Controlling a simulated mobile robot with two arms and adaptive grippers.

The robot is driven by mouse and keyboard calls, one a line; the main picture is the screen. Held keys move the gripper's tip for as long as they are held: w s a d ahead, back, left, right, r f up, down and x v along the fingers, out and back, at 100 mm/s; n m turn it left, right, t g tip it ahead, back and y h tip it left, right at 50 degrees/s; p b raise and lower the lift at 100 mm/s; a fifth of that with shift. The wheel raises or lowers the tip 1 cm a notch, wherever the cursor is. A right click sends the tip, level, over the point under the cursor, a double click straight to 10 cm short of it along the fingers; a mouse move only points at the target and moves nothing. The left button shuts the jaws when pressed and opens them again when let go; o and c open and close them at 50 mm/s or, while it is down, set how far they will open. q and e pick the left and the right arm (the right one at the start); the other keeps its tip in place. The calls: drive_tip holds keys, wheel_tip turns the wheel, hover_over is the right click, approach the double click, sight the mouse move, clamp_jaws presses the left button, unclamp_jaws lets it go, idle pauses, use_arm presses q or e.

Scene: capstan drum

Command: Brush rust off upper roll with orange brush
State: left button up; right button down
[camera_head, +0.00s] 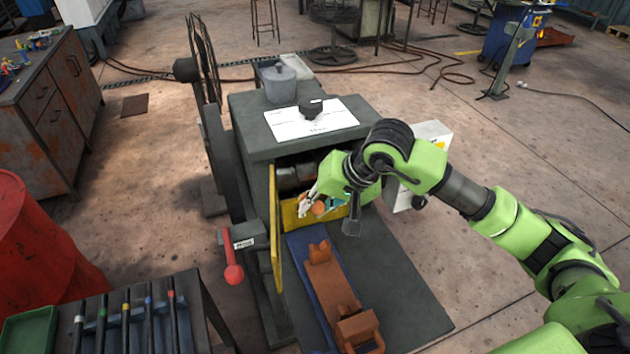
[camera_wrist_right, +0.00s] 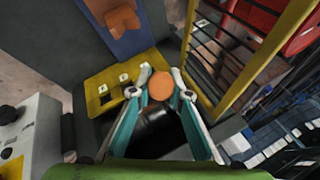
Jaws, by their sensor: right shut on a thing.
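My right gripper (camera_head: 316,206) reaches into the front opening of the dark machine housing. It is shut on the orange brush (camera_head: 318,208), whose round orange end also shows between the fingertips in the right wrist view (camera_wrist_right: 161,86). The rest of the brush is hidden. The upper roll (camera_head: 290,174), a dark metal cylinder, lies inside the opening, just behind and above the gripper. A dark cylinder (camera_wrist_right: 160,133) shows between the fingers in the wrist view. I cannot tell whether the brush touches the roll. Rust is too small to make out. My left gripper is out of view.
A yellow guard (camera_head: 275,228) stands open at the opening's left side. A red-knobbed lever (camera_head: 233,272) is beside it. A blue plate with an orange-brown fixture (camera_head: 330,284) lies in front.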

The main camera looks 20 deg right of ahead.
sight(305, 193)
drive_tip(key=shift+s+f+p, duration=0.1)
drive_tip(key=shift+f+p, duration=0.15)
drive_tip(key=shift+p, duration=0.15)
drive_tip(key=shift+d+f, duration=0.1)
drive_tip(key=shift+w+p, duration=0.45)
drive_tip(key=shift+w, duration=2.55)
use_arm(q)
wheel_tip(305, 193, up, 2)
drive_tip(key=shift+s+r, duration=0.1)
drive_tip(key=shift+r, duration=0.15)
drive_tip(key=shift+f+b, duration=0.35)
use_arm(e)
drive_tip(key=shift+w+f, duration=0.15)
drive_tip(key=shift+w, duration=0.35)
